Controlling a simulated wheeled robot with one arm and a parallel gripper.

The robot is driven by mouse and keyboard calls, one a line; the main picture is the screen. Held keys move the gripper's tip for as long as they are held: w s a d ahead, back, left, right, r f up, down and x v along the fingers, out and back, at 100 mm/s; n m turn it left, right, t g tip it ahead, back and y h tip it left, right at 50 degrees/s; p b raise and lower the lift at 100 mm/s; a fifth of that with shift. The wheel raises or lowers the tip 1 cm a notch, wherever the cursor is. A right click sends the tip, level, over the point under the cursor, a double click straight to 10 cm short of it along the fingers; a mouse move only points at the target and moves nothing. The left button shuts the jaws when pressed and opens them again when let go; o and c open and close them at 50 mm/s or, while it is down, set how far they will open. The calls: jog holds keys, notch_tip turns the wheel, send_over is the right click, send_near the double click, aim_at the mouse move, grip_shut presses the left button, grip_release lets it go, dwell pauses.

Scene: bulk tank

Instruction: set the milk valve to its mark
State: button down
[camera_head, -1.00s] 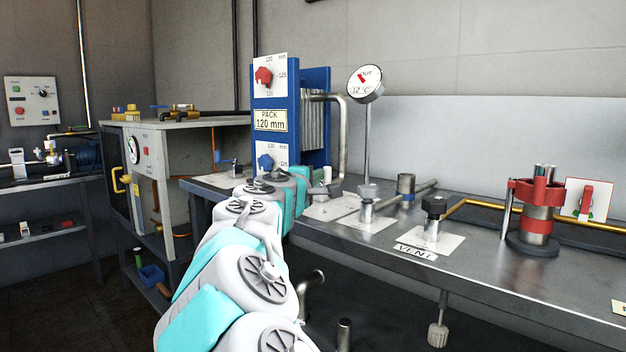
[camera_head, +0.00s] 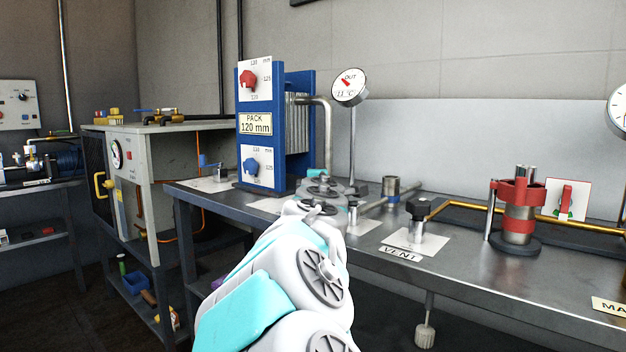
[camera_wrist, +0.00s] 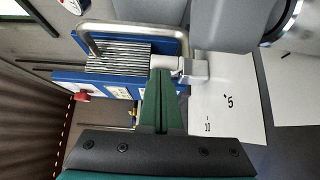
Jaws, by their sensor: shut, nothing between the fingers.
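My gripper (camera_wrist: 162,98) shows in the wrist view as two dark green fingers pressed together, with nothing between them. A light grey block (camera_wrist: 193,70), perhaps the milk valve's handle, lies right beside the fingertips. I cannot tell whether they touch. A white plate (camera_wrist: 225,105) marked 5 and 10 lies to the right of the fingers. No label names the milk valve, and its set mark is not clear. In the head view my arm covers the gripper and most of that area.
The blue plate pack (camera_head: 262,135) with red and blue knobs stands at the bench's back left. Right of it are the OUT gauge (camera_head: 350,87), the black-knobbed VENT valve (camera_head: 419,212) and a red-clamped cylinder (camera_head: 517,205). The front right of the bench (camera_head: 480,280) is mostly clear.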

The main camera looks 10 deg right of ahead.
jog(key=shift+d+y, duration=0.2)
jog(key=shift+y, duration=0.1)
jog(key=shift+w+d+p, duration=0.2)
jog(key=shift+d+p, duration=0.1)
jog(key=shift+d, duration=0.9)
